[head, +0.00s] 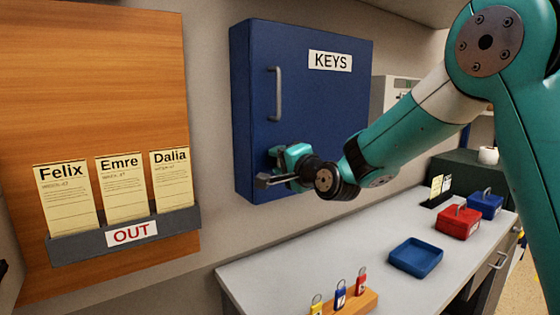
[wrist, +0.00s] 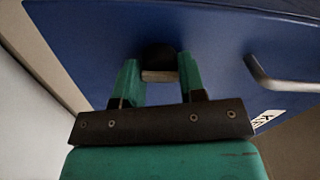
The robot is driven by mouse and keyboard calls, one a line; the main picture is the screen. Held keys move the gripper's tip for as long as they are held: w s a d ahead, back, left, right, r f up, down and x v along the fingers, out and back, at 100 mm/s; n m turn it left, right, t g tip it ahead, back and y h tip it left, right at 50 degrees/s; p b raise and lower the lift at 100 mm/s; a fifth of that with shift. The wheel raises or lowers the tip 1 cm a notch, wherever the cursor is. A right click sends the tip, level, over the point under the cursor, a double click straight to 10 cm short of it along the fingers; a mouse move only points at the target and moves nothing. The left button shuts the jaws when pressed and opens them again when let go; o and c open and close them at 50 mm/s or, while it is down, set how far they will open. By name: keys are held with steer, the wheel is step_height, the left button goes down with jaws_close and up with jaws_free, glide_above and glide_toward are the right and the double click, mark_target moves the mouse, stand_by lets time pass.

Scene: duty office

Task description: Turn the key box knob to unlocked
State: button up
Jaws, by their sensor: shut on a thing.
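The blue key box (head: 305,110) hangs on the wall with its door closed, with a white KEYS label (head: 330,61) and a grey bar handle (head: 275,94). My gripper (head: 272,168) is at the lower left of the door. In the wrist view my gripper (wrist: 158,75) has its two green fingers on either side of the dark, round knob (wrist: 158,56) and is shut on it. A pale piece shows at the knob's near side between the fingers. In the head view my gripper hides the knob. I see no lock marks, so I cannot tell the knob's setting.
A wooden board with an OUT card rack (head: 130,234) hangs to the left. On the counter (head: 310,265) below are a blue tray (head: 416,256), a red box (head: 459,221), a blue box (head: 485,204) and a wooden stand (head: 355,302) with padlocks.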

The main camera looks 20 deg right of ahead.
stand_by(0.4)
steer(key=o, duration=0.9)
steer(key=b+v, duration=0.5)
steer(key=v, duration=1.2)
steer(key=shift+s+b, duration=0.2)
steer(key=shift+b, duration=0.15)
